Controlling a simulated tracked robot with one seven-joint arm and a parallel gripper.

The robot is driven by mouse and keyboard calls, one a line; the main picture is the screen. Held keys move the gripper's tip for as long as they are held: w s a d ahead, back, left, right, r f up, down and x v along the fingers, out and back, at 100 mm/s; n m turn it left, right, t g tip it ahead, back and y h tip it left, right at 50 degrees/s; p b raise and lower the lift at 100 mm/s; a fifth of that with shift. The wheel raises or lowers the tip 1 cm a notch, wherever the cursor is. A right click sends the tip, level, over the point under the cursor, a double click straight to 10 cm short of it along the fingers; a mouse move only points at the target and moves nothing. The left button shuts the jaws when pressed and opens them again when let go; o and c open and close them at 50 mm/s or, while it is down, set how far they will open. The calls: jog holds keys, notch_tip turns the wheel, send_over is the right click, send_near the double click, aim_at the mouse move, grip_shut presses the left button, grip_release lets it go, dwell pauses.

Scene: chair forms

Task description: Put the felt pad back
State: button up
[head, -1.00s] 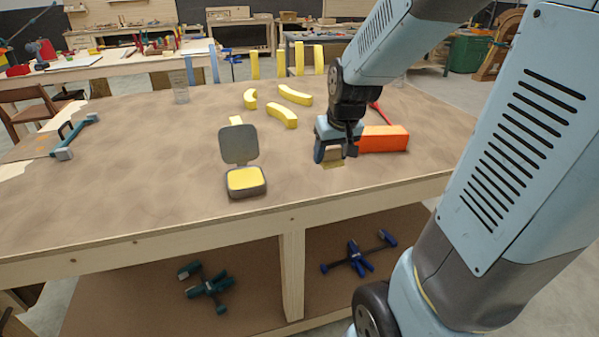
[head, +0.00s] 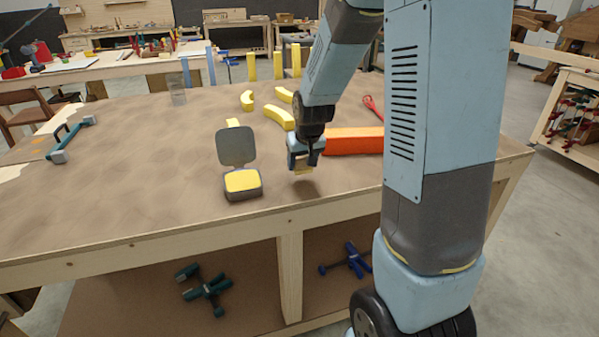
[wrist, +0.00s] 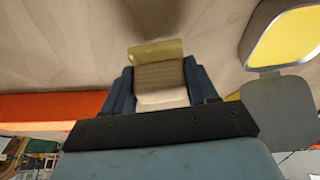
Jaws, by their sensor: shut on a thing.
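My gripper (head: 302,166) is shut on a small tan piece with an olive-yellow flat end, which I take to be the felt pad (wrist: 156,54). In the wrist view it sits between the two blue fingers (wrist: 160,88). In the head view it hangs above the table, with a shadow below it. The case also shows at the upper right of the wrist view (wrist: 262,58).
An orange block (head: 352,142) lies just right of my gripper, with a red tool (head: 373,107) behind it. Several yellow curved pieces (head: 280,117) lie behind the case. A clear glass (head: 178,92) and a blue clamp (head: 72,138) are at left. The table's front left is clear.

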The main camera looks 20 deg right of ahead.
aim_at(301, 167)
jog(key=shift+x, duration=1)
jog(key=shift+w+a+f, duration=0.1)
jog(key=shift+w+f, duration=0.05)
jog(key=shift+f, duration=1)
jog(key=shift+f, duration=0.1)
jog(key=o, duration=1)
jog(key=shift+f, duration=0.1)
jog(key=shift+a, duration=0.1)
